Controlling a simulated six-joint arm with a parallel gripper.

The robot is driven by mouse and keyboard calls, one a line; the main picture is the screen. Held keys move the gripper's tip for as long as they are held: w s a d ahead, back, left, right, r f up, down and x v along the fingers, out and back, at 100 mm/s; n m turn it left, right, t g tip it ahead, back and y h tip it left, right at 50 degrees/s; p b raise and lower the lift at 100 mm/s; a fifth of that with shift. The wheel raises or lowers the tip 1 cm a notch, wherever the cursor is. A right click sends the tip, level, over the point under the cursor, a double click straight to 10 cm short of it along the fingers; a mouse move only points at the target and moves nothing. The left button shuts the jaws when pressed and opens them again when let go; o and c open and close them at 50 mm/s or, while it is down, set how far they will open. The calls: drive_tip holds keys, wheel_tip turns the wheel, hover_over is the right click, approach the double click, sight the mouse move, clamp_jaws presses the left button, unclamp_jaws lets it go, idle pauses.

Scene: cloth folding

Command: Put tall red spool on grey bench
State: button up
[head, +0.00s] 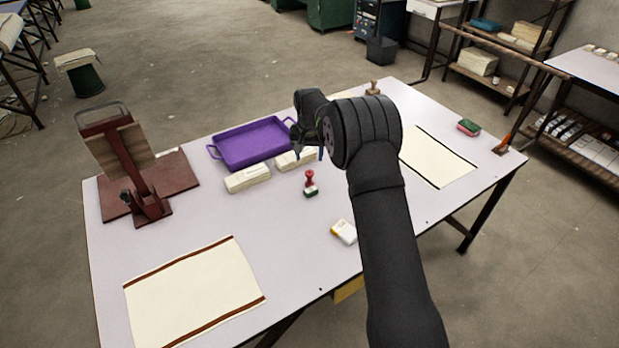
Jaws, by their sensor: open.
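A small red upright piece (309,176), knob-topped and narrow in the middle, stands near the middle of the table; it is the only thing here resembling a tall red spool. It appears to rest on a small dark green and white block (311,191). The pale grey table (285,215) is the nearest match to a grey bench. My gripper (308,150) is open above the table, above and slightly left of the red piece in the picture, and apart from it. My arm partly hides the gripper, and I see nothing between its fingers.
A purple tray (215,152) and cream blocks (247,178) lie left of my gripper. A dark red press (140,175) stands at the left. Cream cloths lie front left (195,290) and right (437,158). A yellow-white block (344,231) is near the front.

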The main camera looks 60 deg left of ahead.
drive_tip(key=y, duration=0.1)
approach(309, 173)
drive_tip(key=shift+t, duration=0.5)
drive_tip(key=x, duration=1.2)
drive_tip(key=shift+s+a+f, duration=0.1)
drive_tip(key=shift+s+f, duration=0.2)
drive_tip(key=shift+f, duration=0.05)
drive_tip(key=shift+c, duration=0.3)
drive_tip(key=c, duration=1.1)
drive_tip(key=shift+o, duration=0.2)
